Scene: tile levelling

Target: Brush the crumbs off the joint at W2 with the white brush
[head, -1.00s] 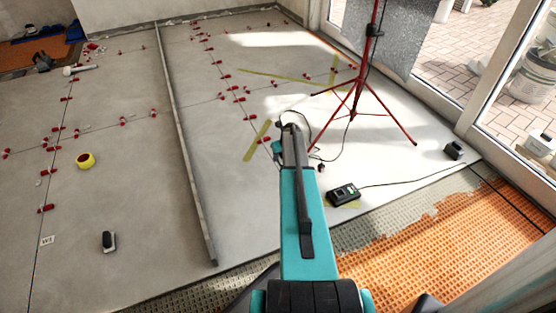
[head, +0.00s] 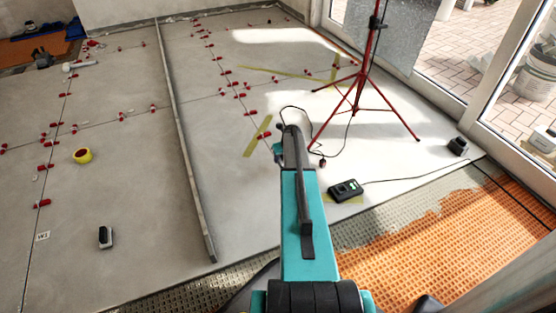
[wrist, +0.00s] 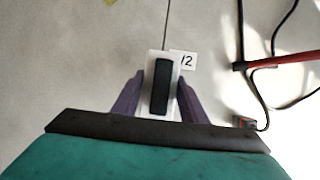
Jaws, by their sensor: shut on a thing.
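My gripper (wrist: 160,80) shows in the wrist view with its two purple fingers shut on the white brush (wrist: 153,62), a white block with a dark strip along its top. The brush is over a thin tile joint (wrist: 167,22) that runs up the picture. Beside it lies the W2 label (wrist: 187,60), partly hidden by the brush. I cannot tell whether the brush touches the floor. No crumbs can be made out; that part of the joint is under the brush. In the head view my arm hides the brush.
A red tripod (head: 362,95) stands close to the right of my arm, with a dark cable and a black box (head: 345,190) on the floor. A long metal straightedge (head: 185,150), a yellow tape roll (head: 82,156), a small dark-and-white block (head: 105,237) and red clips lie left.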

